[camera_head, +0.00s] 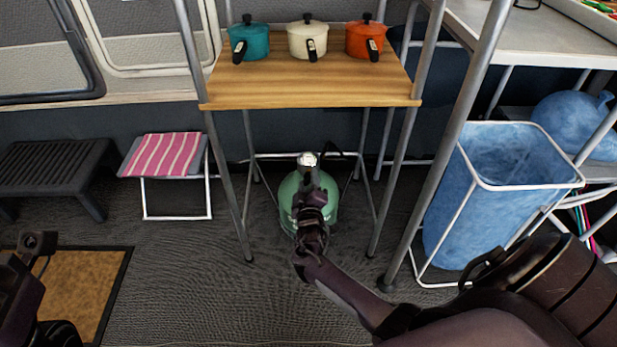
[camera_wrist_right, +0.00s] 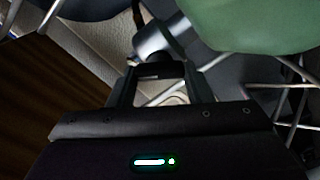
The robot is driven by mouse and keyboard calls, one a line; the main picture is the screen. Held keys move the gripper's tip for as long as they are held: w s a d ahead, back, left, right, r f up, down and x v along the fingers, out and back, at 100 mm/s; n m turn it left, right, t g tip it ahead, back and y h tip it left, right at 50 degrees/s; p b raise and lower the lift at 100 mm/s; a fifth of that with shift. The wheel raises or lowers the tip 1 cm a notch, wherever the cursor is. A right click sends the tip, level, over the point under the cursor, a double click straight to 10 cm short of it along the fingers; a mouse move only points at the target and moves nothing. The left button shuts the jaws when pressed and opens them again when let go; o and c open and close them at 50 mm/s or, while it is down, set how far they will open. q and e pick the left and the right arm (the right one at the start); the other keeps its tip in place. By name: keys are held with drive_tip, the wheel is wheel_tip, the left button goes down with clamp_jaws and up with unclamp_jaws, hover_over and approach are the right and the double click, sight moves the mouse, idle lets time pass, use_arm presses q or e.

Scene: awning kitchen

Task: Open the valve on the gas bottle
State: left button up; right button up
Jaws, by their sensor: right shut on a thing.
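The green gas bottle (camera_head: 288,197) stands upright on the floor under the wooden-topped stand. Its pale metal valve top (camera_head: 308,160) shows just beyond my right gripper (camera_head: 309,178). My right arm reaches in from the lower right and covers the middle of the bottle. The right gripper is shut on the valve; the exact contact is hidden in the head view. In the right wrist view, the fingers (camera_wrist_right: 160,85) are close to a grey fitting (camera_wrist_right: 152,42), and the green bottle (camera_wrist_right: 240,22) fills the upper right. My left arm shows at the lower left, its fingers not clear.
The stand's wooden top (camera_head: 310,85) holds teal, cream and orange pots above the bottle. Its metal legs (camera_head: 384,190) flank my right gripper. A blue bag bin (camera_head: 465,215) stands right, a pink-striped stool (camera_head: 165,155) left. Floor in front is clear.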

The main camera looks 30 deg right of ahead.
drive_tip(key=n+p, duration=0.1)
drive_tip(key=n, duration=0.2)
drive_tip(key=shift+n, duration=0.3)
drive_tip(key=shift+f+n+p, duration=0.2)
drive_tip(key=shift+n+p, duration=0.4)
drive_tip(key=shift+n, duration=1)
drive_tip(key=o, duration=1)
drive_tip(key=shift+a, duration=0.1)
